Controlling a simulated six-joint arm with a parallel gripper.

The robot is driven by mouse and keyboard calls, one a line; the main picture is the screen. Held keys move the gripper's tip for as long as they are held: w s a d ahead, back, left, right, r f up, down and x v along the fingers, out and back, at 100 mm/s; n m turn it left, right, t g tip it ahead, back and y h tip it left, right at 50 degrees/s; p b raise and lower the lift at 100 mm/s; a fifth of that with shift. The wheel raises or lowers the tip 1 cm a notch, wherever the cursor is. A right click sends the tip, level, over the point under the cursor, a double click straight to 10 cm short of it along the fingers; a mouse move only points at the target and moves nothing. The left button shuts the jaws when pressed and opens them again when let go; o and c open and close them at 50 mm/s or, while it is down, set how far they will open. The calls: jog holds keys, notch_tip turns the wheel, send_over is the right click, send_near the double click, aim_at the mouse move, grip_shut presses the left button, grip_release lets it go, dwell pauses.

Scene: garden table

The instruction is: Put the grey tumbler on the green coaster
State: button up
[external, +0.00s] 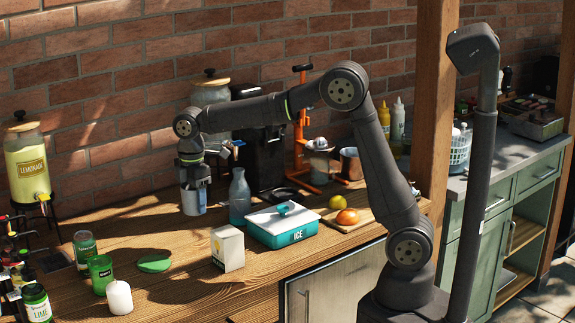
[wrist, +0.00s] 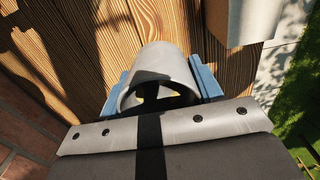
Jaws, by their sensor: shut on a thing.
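The grey tumbler (external: 190,200) is held by my gripper (external: 194,187) above the table, beside the grey-blue bottle. In the wrist view the tumbler (wrist: 165,62) sits between the two blue fingers of my gripper (wrist: 164,85), its open rim toward the camera. The green coaster (external: 154,262) lies flat on the wooden table at the left, with nothing on it. It is apart from the tumbler and lower in the external picture. I cannot make out the coaster in the wrist view.
A grey-blue bottle (external: 239,196) stands just right of the tumbler. A white and teal ice box (external: 283,225) and a small carton (external: 228,248) stand right of the coaster. Green jars (external: 101,274) and a white candle (external: 119,298) stand left of it. Bare wood lies between tumbler and coaster.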

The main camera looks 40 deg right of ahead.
send_over(169, 264)
notch_tip(169, 264, down, 7)
jog(key=shift+r, duration=0.1)
jog(key=shift+f, duration=2)
jog(key=shift+f, duration=0.15)
jog(key=o, duration=1)
jog(key=shift+c, duration=0.2)
notch_tip(169, 264, up, 12)
